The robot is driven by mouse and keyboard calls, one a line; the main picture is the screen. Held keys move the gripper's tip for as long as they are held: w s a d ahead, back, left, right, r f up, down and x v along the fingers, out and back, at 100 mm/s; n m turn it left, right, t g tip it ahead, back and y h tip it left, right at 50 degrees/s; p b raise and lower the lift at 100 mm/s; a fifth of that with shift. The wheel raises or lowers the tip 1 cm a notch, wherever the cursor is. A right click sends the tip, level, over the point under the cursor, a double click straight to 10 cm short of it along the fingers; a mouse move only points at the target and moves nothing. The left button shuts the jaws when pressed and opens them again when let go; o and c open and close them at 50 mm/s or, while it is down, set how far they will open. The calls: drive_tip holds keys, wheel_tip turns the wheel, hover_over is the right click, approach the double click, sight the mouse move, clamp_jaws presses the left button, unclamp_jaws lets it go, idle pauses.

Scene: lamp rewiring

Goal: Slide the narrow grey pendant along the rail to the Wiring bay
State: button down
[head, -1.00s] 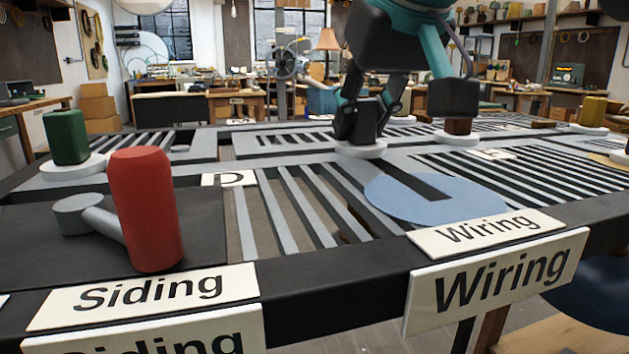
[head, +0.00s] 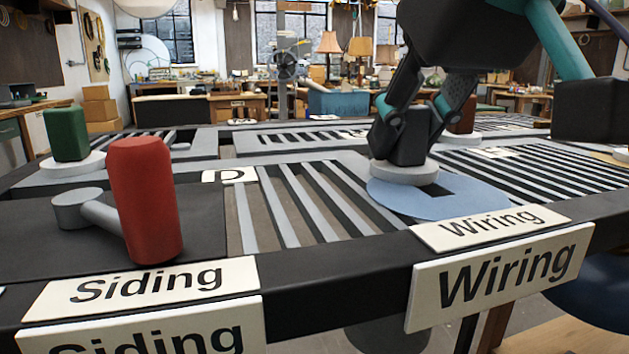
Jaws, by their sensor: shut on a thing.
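My gripper (head: 408,148) is shut on the dark grey block of the grey pendant, whose pale round base (head: 404,173) sits low on the rail top. The fingers cover much of the block. The base overlaps the back edge of the flat blue disc (head: 462,200) with a dark slot, just behind the Wiring sign (head: 491,228). A dark grey rounded shape (head: 388,337) shows below the table's front edge; I cannot tell if it is the pendant's hanging part.
A red cylinder (head: 146,200) stands near the Siding sign (head: 138,288) at left front. A green block (head: 65,135) on a pale disc is behind it. A brown block (head: 462,115) stands behind my gripper. Slotted grey rails surround the blue disc.

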drive_tip(key=shift+s+d, duration=0.2)
drive_tip(key=shift+s, duration=0.5)
drive_tip(key=shift+s+d, duration=0.2)
drive_tip(key=shift+s, duration=0.45)
drive_tip(key=shift+s+d, duration=0.2)
drive_tip(key=shift+s, duration=0.5)
drive_tip(key=c, duration=0.8)
unclamp_jaws()
drive_tip(key=shift+c, duration=0.2)
wheel_tip(320, 180, up, 10)
